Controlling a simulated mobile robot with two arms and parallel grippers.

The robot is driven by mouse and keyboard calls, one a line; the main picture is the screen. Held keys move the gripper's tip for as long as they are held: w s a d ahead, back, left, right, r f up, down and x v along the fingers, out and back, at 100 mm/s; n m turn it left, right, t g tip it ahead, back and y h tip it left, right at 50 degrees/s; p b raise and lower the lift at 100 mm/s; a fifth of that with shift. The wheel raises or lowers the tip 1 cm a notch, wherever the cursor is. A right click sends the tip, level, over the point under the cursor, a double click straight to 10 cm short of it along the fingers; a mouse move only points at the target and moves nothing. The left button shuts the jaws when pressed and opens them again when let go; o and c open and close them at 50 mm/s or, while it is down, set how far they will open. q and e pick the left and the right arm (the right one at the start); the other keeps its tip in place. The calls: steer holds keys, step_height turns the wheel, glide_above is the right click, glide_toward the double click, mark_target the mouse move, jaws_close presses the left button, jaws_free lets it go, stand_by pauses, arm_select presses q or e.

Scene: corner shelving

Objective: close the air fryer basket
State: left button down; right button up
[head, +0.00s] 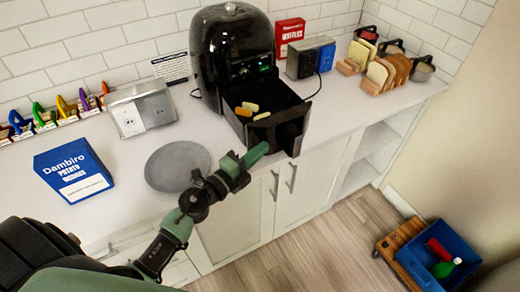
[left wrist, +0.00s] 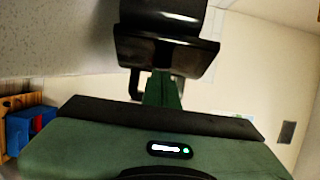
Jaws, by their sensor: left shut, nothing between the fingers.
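The black air fryer (head: 232,55) stands on the counter against the tiled wall. Its basket (head: 270,110) is pulled out toward the counter's front edge, with several yellowish food pieces inside. My left gripper (head: 256,153) is shut and empty, its tip at the front of the basket near the handle (head: 294,143). In the left wrist view, the shut green fingers (left wrist: 162,90) point at the black basket front (left wrist: 165,50); I cannot tell whether they touch it. My right gripper is not in view.
Bread racks (head: 380,80) are at the right. A blue bin (head: 440,262) is on the floor.

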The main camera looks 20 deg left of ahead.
mark_target(225, 107)
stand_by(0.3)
arm_select(q)
steer(key=shift+w+a, duration=0.15)
steer(key=shift+a, duration=0.1)
steer(key=w+a+b, duration=0.2)
steer(key=w+a, duration=0.2)
steer(key=a, duration=0.1)
steer(key=w+a+b, duration=0.2)
steer(key=w+a, duration=0.2)
steer(key=a, duration=0.1)
steer(key=w+a+b, duration=0.1)
steer(key=w+a, duration=0.3)
steer(key=a, duration=0.1)
steer(key=shift+w+a+b, duration=0.15)
steer(key=shift+a+b, duration=0.2)
steer(key=shift+b, duration=0.05)
steer(key=shift+w+a, duration=0.3)
steer(key=shift+a, duration=0.2)
steer(key=shift+a+r, duration=0.1)
steer(key=shift+r, duration=0.15)
